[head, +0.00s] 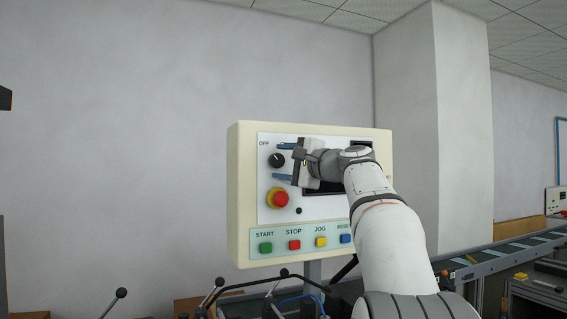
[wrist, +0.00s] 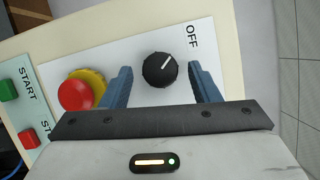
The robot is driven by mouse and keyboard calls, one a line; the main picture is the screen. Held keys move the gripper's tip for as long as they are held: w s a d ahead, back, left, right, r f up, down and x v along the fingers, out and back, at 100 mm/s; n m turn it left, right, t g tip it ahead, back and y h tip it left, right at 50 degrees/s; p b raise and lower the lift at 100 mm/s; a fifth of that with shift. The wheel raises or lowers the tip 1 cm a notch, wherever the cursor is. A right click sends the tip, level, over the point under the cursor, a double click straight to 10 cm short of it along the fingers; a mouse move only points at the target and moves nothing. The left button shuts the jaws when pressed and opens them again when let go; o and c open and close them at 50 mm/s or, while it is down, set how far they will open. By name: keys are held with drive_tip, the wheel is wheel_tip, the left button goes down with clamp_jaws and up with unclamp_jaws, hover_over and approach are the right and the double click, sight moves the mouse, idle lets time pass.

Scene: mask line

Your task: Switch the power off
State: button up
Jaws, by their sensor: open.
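A black rotary knob (head: 276,160) with a white pointer line sits at the upper left of the cream control panel (head: 241,190), near the label OFF. In the wrist view the knob (wrist: 160,69) lies between the two blue fingers, with a gap on each side. Its pointer line slants toward the side where OFF is printed, but not straight at the word. My gripper (head: 280,161) is open in front of the panel. I cannot tell how far the fingertips are from the panel face.
A red emergency button (head: 278,199) on a yellow collar is below the knob; it also shows beside a finger in the wrist view (wrist: 75,95). START (head: 265,248), STOP (head: 294,244), JOG and another button line the bottom. A conveyor (head: 495,258) runs at right.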

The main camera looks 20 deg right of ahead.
drive_tip(key=b+v, duration=0.2)
drive_tip(key=v, duration=0.5)
drive_tip(key=shift+s+b, duration=0.4)
drive_tip(key=shift+d+f, duration=0.1)
drive_tip(key=shift+d, duration=0.05)
drive_tip(key=s+a+f+n+g, duration=0.2)
drive_tip(key=a+f, duration=0.2)
drive_tip(key=f, duration=0.5)
drive_tip(key=s+a+f+n+g+h, duration=0.1)
drive_tip(key=s+a+f+n+g, duration=0.1)
drive_tip(key=a+f, duration=0.3)
drive_tip(key=s+a+f+n+g+h, duration=0.1)
drive_tip(key=s+a+f+g, duration=0.2)
drive_tip(key=f, duration=0.9)
drive_tip(key=shift+a+f+n+g, duration=0.2)
drive_tip(key=shift+a+g, duration=0.1)
drive_tip(key=shift+a, duration=0.3)
drive_tip(key=shift+a+f+n+g, duration=0.1)
drive_tip(key=shift+a+n+g, duration=0.15)
drive_tip(key=shift+a, duration=0.3)
drive_tip(key=s+a+f+n+g+h, duration=0.1)
drive_tip(key=s+f+n+g+h, duration=0.1)
drive_tip(key=s+f, duration=0.8)
drive_tip(key=s+a+f+n+g+h, duration=0.1)
drive_tip(key=s+f+n+g+h, duration=0.2)
drive_tip(key=s+f+n, duration=0.4)
drive_tip(key=s+f+g, duration=0.1)
drive_tip(key=s+f, duration=0.2)
drive_tip(key=f, duration=0.4)
drive_tip(key=shift+a, duration=0.4)
